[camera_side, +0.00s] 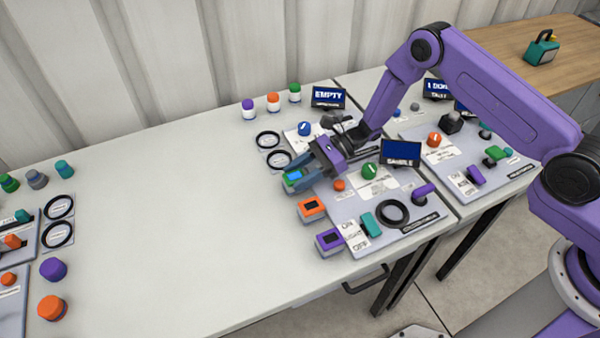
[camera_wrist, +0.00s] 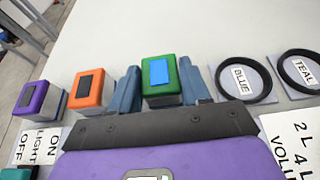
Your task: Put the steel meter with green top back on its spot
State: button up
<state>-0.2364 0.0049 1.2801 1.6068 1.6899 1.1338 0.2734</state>
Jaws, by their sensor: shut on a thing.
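The steel meter with green top (camera_wrist: 162,88) stands between the two blue-grey fingers of my gripper (camera_wrist: 163,88) in the wrist view. Its top carries a bright blue screen. In the side view the green-topped meter (camera_side: 293,177) shows at the panel's left edge, with my gripper (camera_side: 304,178) shut around it. Its base is partly hidden by the fingers, and I cannot tell whether it touches the surface. An orange-topped meter (camera_side: 312,208) and a purple-topped meter (camera_side: 330,240) stand in a row beside it, both with dark screens.
Two black rings stand close by, labelled BLUE (camera_wrist: 243,83) and TEAL (camera_wrist: 300,72). The panel (camera_side: 408,233) carries knobs, a lever and a SAMPLE display (camera_side: 400,153). Several small capped jars stand behind.

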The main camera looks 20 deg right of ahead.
jog(key=shift+f, duration=0.1)
jog(key=o, duration=1.2)
